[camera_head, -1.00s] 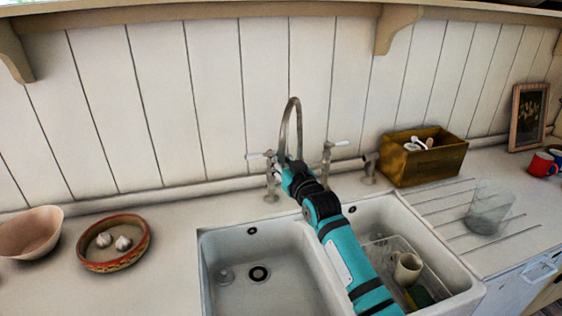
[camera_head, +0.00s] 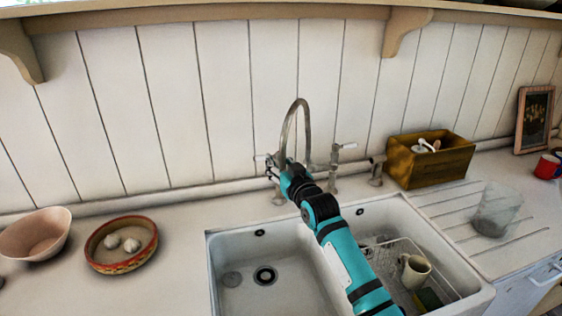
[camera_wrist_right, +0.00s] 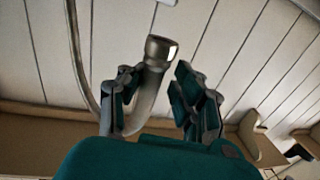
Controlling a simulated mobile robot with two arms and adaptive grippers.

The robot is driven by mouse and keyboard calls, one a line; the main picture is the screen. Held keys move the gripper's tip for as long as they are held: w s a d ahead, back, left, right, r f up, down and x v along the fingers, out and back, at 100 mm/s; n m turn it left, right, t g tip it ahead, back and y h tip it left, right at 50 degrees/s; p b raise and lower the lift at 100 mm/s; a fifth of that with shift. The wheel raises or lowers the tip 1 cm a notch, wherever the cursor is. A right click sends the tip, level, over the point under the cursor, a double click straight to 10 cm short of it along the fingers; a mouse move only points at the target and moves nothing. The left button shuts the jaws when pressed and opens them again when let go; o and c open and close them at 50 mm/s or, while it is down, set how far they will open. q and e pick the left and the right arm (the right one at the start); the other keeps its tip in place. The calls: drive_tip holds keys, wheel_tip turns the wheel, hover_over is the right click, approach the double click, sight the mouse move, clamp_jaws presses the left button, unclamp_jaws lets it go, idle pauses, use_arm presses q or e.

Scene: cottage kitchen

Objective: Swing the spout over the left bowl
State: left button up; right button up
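The metal arched spout (camera_head: 302,103) rises from between two tap handles behind the double sink. Its outlet end comes down on the left, by my right gripper (camera_head: 286,168). In the right wrist view the spout's end (camera_wrist_right: 157,52) stands between the two fingers of my right gripper (camera_wrist_right: 160,85). The fingers are apart, with a gap showing on the right side; I cannot tell whether the left finger touches the spout. My left gripper is out of view.
The right sink bowl (camera_head: 392,212) holds a wire rack (camera_head: 385,252) and a cream mug (camera_head: 414,271). A wooden box (camera_head: 430,165) and a glass (camera_head: 496,210) stand to the right. A pink bowl (camera_head: 36,235) and a dish with garlic (camera_head: 120,262) stand to the left.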

drive_tip(key=shift+o, duration=1)
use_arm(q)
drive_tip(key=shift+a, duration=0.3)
use_arm(e)
drive_tip(key=shift+w+d+r, duration=0.1)
drive_tip(key=shift+r, duration=0.05)
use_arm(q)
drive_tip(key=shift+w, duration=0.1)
use_arm(e)
drive_tip(key=shift+d, duration=0.1)
drive_tip(key=shift+s+d, duration=0.25)
drive_tip(key=shift+s, duration=0.15)
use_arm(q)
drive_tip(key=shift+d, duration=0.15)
use_arm(e)
drive_tip(key=v, duration=1.1)
drive_tip(key=shift+a, duration=0.15)
